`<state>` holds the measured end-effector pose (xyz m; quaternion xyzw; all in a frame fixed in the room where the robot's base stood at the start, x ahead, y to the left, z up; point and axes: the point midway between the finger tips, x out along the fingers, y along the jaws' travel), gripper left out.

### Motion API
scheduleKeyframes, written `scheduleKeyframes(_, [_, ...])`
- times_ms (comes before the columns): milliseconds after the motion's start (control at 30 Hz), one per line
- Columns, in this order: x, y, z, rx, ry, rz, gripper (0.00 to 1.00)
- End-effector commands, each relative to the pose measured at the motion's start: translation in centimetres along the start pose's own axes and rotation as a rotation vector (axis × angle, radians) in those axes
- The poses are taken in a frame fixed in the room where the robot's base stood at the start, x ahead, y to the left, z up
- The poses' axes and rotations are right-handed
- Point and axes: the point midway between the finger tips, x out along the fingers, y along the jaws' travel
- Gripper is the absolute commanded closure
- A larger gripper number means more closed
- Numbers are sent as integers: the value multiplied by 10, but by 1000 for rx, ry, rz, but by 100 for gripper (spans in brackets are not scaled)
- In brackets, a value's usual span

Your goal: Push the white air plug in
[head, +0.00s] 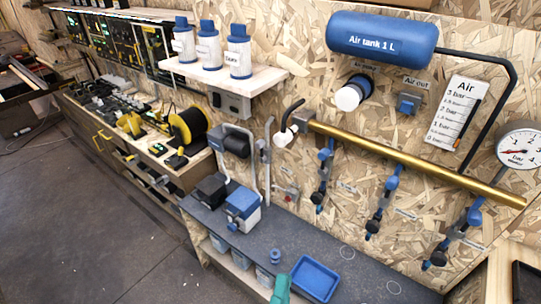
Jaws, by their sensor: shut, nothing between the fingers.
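A small white plug (284,138) sits at the end of a short curved black hose, by the left end of the brass pipe (420,160) on the chipboard wall. A grey fitting (302,119) caps that pipe end. I cannot tell how far in the plug sits. My teal gripper (282,284) shows only at the bottom edge, left of the blue tray. It looks shut and holds nothing. It is well below the plug and apart from it. The rest of the gripper is out of view.
A blue air tank (381,37) and a white round knob (348,97) are above the pipe. Several blue valves hang below it. A gauge (518,148) is at the right. A blue tray (314,279) and blue-white box (243,208) stand on the dark bench (340,254).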

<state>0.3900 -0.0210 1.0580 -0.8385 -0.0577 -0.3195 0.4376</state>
Motion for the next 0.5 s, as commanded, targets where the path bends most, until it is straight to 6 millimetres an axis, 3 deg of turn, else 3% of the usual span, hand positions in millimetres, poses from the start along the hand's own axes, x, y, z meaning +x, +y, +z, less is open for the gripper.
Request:
scheduleKeyframes(100, [34, -9, -6, 216, 137, -29, 100])
scheduleKeyframes(267, [72, -12, -11, 506, 302, -33, 100])
scheduleKeyframes(500, [121, -12, 4, 954, 510, 14, 100])
